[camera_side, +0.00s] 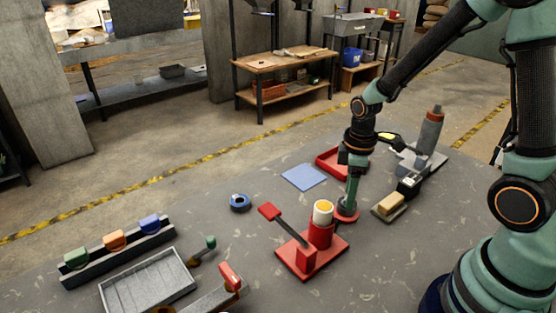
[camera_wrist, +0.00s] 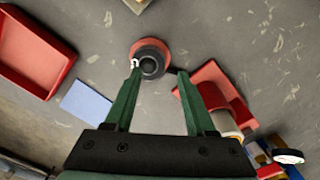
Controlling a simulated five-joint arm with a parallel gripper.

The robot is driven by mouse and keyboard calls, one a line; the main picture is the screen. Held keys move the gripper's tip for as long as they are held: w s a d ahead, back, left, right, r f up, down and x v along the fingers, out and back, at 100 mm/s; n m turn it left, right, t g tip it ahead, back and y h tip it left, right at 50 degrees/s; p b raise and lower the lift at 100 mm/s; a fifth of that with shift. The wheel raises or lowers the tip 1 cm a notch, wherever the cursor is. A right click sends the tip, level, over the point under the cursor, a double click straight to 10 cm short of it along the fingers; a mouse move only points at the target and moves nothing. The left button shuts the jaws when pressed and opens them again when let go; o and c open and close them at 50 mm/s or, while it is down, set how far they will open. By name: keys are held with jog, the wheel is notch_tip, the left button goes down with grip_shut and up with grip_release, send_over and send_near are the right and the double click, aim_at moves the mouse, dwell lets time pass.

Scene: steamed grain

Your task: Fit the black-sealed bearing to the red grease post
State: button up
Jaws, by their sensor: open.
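A dark ring with a grey centre (camera_wrist: 151,66), which looks like the black-sealed bearing, is at a round red base (camera_wrist: 150,46). Whether it is seated on a post there is hard to tell. My gripper (camera_wrist: 158,73) is open, its left fingertip close to the ring and its right fingertip a little apart. In the side view my gripper (camera_side: 347,200) points down at the round red base (camera_side: 346,216), and hides the ring. Beside it, a red lever fixture (camera_side: 312,262) carries a red upright with a cream and yellow top (camera_side: 323,211).
A blue ring (camera_side: 240,202) lies left of the fixture, near a blue sheet (camera_side: 304,177). A red tray (camera_side: 333,161) stands behind my gripper. A grey device (camera_side: 428,135) and a sponge-like block (camera_side: 389,204) are at right. A grey tray (camera_side: 148,283) stands front left.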

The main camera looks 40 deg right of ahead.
notch_tip(320, 180, up, 11)
jog(key=shift+r, duration=0.15)
jog(key=shift+r, duration=0.1)
dwell(0.5)
jog(key=s+a+r+m+t, duration=0.3)
jog(key=s+r+m+t, duration=0.1)
jog(key=r+m, duration=0.3)
jog(key=shift+s+a+r+m+t, duration=0.2)
jog(key=shift+a+m+t, duration=0.25)
jog(key=shift+t, duration=0.35)
